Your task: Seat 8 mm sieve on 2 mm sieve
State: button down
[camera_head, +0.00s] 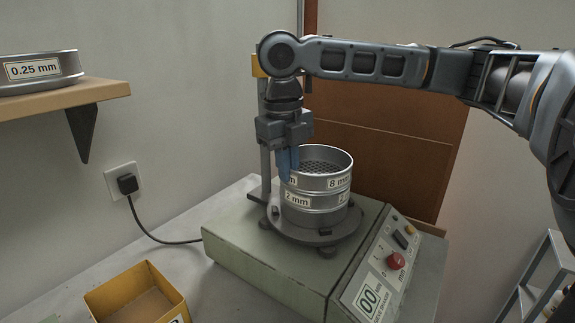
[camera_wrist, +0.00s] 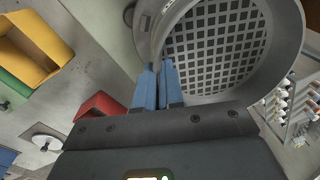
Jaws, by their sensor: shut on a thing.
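The 8 mm sieve (camera_head: 330,183), a round metal ring with a coarse square mesh, sits level on top of the 2 mm sieve (camera_head: 323,216). Their walls look in line, with a thin seam between them; I cannot tell if it is fully closed. The 2 mm sieve stands on the round plate (camera_head: 345,235) of the shaker. My gripper (camera_head: 288,165) points down at the left side of the 8 mm sieve, its blue fingers shut on the wall. In the wrist view the fingers (camera_wrist: 159,82) meet the rim beside the mesh (camera_wrist: 215,45); the 2 mm sieve's lettering is partly hidden.
The shaker's green body (camera_head: 260,258) has a control panel with a red button (camera_head: 396,261) at right. An upright post stands behind my gripper. A 0.25 mm sieve (camera_head: 38,72) rests on the wall shelf (camera_head: 100,89). A yellow bin (camera_head: 160,280) stands front left, near a plugged cable (camera_head: 150,235).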

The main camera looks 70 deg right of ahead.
jog(key=c, duration=1.2)
grip_release()
jog(key=shift+w+a+r, duration=0.1)
jog(key=shift+r, duration=1.9)
jog(key=shift+w+a+r, duration=0.1)
jog(key=shift+r, duration=1.85)
jog(key=shift+s, duration=0.1)
